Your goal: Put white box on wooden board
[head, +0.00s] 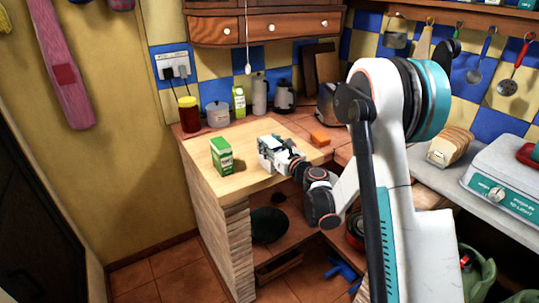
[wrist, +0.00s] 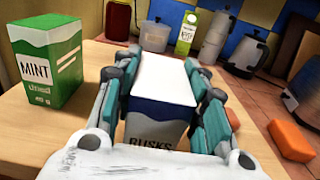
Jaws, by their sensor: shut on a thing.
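My gripper (head: 273,153) is over the light wooden board (head: 255,143) on the brick counter. The board also shows in the wrist view (wrist: 35,135).
A green MINT box (head: 221,157) stands on the wood to the left. An orange block (head: 320,139) lies to the right. Darker boards (head: 326,66) lean there.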

